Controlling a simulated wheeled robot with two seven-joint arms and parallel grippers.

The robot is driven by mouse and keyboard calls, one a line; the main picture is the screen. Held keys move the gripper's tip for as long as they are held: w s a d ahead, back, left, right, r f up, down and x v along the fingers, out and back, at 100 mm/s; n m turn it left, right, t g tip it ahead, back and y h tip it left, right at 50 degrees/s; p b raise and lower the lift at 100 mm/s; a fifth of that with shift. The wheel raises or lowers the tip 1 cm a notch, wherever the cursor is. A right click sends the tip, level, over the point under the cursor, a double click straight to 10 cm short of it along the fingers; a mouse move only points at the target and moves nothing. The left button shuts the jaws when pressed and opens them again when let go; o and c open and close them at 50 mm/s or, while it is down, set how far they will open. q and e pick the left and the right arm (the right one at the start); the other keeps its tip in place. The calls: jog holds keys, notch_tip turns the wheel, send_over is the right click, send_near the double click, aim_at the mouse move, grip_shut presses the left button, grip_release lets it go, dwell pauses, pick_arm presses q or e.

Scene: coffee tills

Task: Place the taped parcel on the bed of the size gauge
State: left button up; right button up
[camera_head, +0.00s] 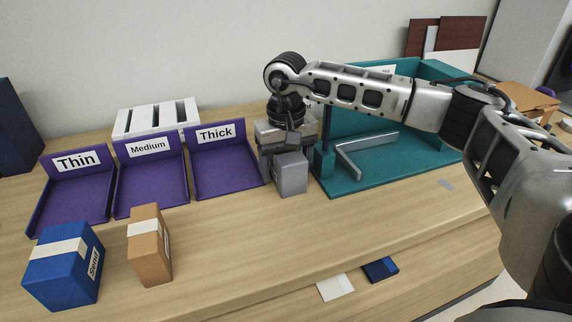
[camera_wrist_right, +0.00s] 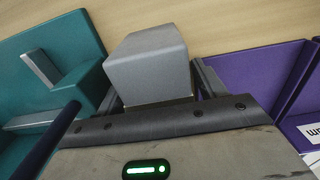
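Two boxes with pale tape bands stand at the front left of the bench: a blue parcel (camera_head: 68,272) with a "Send" label and a narrow brown parcel (camera_head: 150,252). The teal size gauge (camera_head: 362,180) stands at the back right; its bed holds a grey L-shaped bar (camera_head: 362,152). My right gripper (camera_head: 289,152) points down beside the gauge's left edge, its fingers on both sides of a grey box (camera_head: 291,175). The wrist view shows this box (camera_wrist_right: 150,65) between the fingers, with a thin tan strip by the palm. My left gripper is not in view.
Purple trays marked Thin (camera_head: 78,200), Medium (camera_head: 150,185) and Thick (camera_head: 226,170) line the back left, before a white slotted rack (camera_head: 155,117). A white card (camera_head: 335,287) and a dark blue piece (camera_head: 380,269) lie at the front. The bench middle is clear.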

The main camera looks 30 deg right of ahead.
jog(key=c, duration=0.9)
jog(key=shift+c, duration=0.3)
jog(key=shift+r, duration=0.2)
